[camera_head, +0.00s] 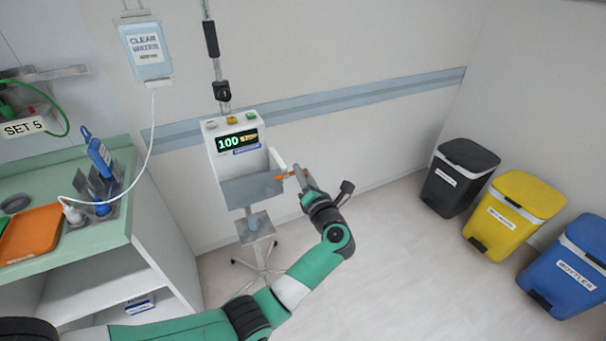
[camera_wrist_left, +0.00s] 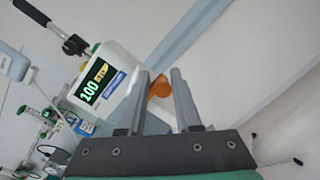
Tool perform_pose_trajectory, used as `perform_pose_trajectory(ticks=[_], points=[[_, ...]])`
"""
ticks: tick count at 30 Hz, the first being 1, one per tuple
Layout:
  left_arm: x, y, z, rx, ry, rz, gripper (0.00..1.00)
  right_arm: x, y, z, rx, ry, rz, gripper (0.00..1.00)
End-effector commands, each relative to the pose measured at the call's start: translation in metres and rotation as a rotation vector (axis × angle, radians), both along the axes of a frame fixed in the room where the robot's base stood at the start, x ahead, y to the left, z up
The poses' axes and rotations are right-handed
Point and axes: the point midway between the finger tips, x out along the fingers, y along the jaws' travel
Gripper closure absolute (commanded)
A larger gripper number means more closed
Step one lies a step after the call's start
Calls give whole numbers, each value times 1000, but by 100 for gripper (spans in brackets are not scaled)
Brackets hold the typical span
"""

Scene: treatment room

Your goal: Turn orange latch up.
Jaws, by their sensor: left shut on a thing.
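The orange latch (camera_head: 281,177) shows as a small piece at the right side of a white pump unit (camera_head: 213,155) with a lit green display reading 100. It points sideways toward my gripper, and part of it is hidden. My left gripper (camera_head: 298,174) reaches it from the right and is shut on it. In the left wrist view the latch's rounded orange end (camera_wrist_left: 159,87) sits between the two grey fingers of my left gripper (camera_wrist_left: 158,80). My right gripper is in neither view.
The pump stands on a wheeled pole, with a grey tray-like front (camera_head: 250,190). A green-topped counter (camera_head: 100,236) with an orange tray (camera_head: 31,232) is at left. A water bag (camera_head: 146,55) hangs above. Black, yellow and blue bins stand right. The floor between is clear.

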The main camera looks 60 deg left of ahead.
Motion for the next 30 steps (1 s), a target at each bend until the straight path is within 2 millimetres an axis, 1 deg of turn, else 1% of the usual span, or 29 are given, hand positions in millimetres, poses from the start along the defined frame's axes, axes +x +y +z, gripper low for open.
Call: perform_pose_trajectory(ticks=[1,24,30], points=[[0,0,-6,-10,-1,-3,100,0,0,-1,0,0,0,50],[0,0,1,-10,-124,-3,100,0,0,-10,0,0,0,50],[0,0,2,-9,-127,-3,100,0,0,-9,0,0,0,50]])
